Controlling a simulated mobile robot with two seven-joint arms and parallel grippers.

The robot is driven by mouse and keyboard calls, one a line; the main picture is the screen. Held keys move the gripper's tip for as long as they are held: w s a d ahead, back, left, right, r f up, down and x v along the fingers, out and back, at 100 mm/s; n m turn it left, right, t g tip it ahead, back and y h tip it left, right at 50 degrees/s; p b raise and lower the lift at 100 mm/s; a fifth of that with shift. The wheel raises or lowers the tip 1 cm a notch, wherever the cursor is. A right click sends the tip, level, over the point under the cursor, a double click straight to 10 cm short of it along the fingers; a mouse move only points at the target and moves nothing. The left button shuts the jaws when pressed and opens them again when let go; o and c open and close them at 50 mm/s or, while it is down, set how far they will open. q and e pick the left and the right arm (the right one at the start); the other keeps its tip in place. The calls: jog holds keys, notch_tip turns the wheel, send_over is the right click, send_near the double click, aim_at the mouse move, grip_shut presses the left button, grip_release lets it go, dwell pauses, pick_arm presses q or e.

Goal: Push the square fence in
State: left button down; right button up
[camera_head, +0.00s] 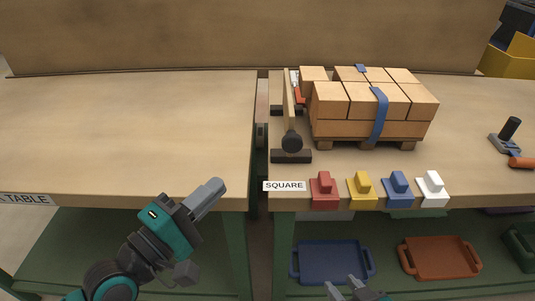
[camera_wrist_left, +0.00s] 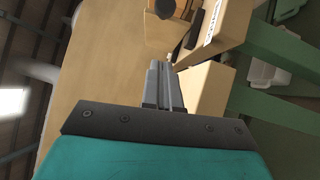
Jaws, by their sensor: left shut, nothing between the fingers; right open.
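The square fence (camera_head: 288,98) is an upright wooden board with a round black knob at its near end. It stands on dark feet at the left edge of the right table, left of the brick stack and apart from it. A "SQUARE" label (camera_head: 284,186) is on the table's front edge below it. My left gripper (camera_head: 212,192) is shut and empty, left of the label and nearer than the fence, not touching it. Its closed fingers also show in the left wrist view (camera_wrist_left: 163,82). My right gripper (camera_head: 356,289) is open at the bottom edge, partly cut off.
Wooden bricks (camera_head: 330,98) with a blue strap sit on a pallet. Red, yellow, blue and white blocks (camera_head: 398,188) line the front edge. A narrow gap separates the bare left table (camera_head: 120,130) from the right one. Trays (camera_head: 331,262) lie on the shelf below.

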pick_arm(q)
jog(key=x, duration=0.8)
jog(key=shift+w+d+r, duration=0.1)
jog(key=shift+w+d, duration=0.1)
jog(key=shift+d, duration=0.05)
jog(key=d, duration=0.2)
jog(key=w+d, duration=0.1)
jog(key=d, duration=0.1)
jog(key=shift+d+r, duration=0.1)
jog(key=shift+r, duration=0.2)
pick_arm(e)
jog(key=shift+s+d+f, duration=0.1)
jog(key=shift+s+f, duration=0.1)
pick_arm(q)
jog(key=shift+d+p, duration=0.15)
jog(key=shift+p, duration=0.15)
jog(key=d+p, duration=0.2)
jog(key=d, duration=0.2)
jog(key=shift+d+r, duration=0.15)
jog(key=shift+d, duration=0.2)
jog(key=shift+s+d, duration=0.1)
jog(key=shift+d, duration=0.05)
pick_arm(e)
jog(key=shift+s+d+r+h, duration=0.35)
jog(key=shift+d+r+h, duration=0.1)
jog(key=shift+d, duration=0.15)
